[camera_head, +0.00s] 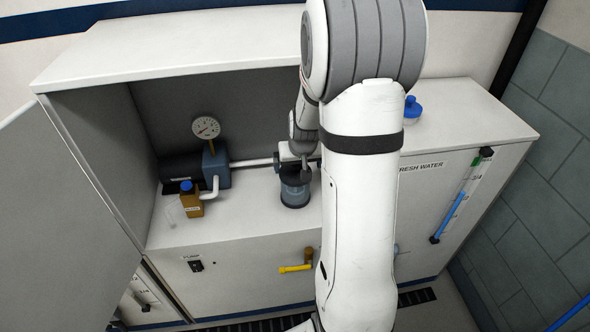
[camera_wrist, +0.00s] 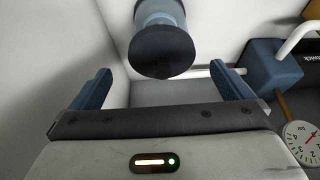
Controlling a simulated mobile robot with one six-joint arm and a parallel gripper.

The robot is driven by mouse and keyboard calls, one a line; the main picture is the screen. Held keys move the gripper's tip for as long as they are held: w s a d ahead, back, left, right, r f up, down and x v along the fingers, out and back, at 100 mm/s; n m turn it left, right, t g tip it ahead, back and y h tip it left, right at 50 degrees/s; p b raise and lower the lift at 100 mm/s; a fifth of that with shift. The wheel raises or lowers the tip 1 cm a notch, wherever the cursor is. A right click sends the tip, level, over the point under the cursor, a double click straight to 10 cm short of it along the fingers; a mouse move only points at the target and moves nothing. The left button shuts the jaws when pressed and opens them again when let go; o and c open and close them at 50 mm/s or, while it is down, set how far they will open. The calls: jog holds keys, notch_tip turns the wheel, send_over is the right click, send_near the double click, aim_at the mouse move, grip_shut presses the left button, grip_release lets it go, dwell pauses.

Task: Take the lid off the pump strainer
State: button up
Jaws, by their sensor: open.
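The pump strainer (camera_head: 295,193) stands on the white shelf inside the open cabinet. It has a see-through bluish bowl and a dark top, partly covered by my gripper in the head view. In the wrist view, the strainer (camera_wrist: 160,14) shows at the top centre with a dark round lid (camera_wrist: 163,55) at its near end. My gripper (camera_wrist: 164,83) is open and empty. Its two blue fingers stand apart to the left and right in that view, with the lid beyond and between them. I see no contact. In the head view, my gripper (camera_head: 304,165) is just above the strainer.
A blue-and-black pump (camera_head: 216,168) with a pressure gauge (camera_head: 206,127) stands left of the strainer, joined by a white pipe (camera_head: 252,163). A yellow-handled valve (camera_head: 297,268) is below. The cabinet top overhangs.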

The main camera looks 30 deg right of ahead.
aim_at(296, 175)
jog(key=shift+p+x, duration=0.3)
jog(key=shift+x, duration=2.6)
jog(key=shift+a, duration=0.1)
jog(key=shift+c, duration=0.4)
jog(key=c, duration=0.6)
